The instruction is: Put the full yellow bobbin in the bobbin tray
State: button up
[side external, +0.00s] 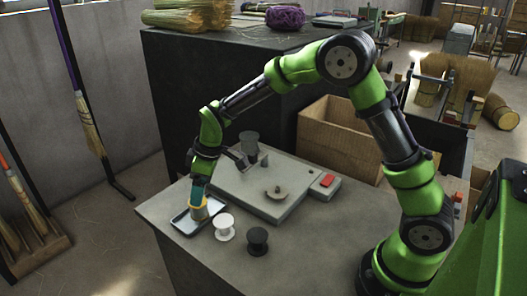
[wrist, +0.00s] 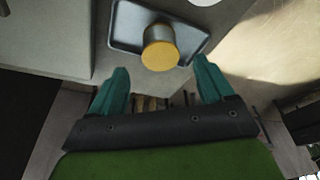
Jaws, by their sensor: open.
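The yellow bobbin (side external: 201,214) is at the grey bobbin tray (side external: 180,222), partly hidden by my gripper (side external: 198,197) in the side view. In the wrist view the bobbin (wrist: 161,55) shows a yellow round end and a grey side, and overlaps the near edge of the tray (wrist: 124,30). It appears to stand in the tray; its exact contact with the tray floor is hidden. My gripper (wrist: 162,68) is open, its teal fingers apart on either side of the bobbin's near end, with visible gaps between them and the bobbin.
A white bobbin (side external: 224,226) stands close to the tray's right side, and a black bobbin (side external: 257,240) stands further right. Behind them is a grey winding machine (side external: 240,190) with a grey cup-like part (side external: 249,143) and a red button (side external: 327,181). The table front is clear.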

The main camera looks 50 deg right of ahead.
jog(key=s+d+r+m+t, duration=0.25)
jog(key=s+r+m, duration=0.25)
jog(key=s+r, duration=0.85)
jog(key=s+d+r+m+t, duration=0.2)
jog(key=s+m, duration=0.3)
jog(key=s, duration=0.7)
jog(key=shift+d+r+m, duration=0.3)
jog(key=shift+d+r, duration=0.05)
jog(key=shift+r, duration=0.1)
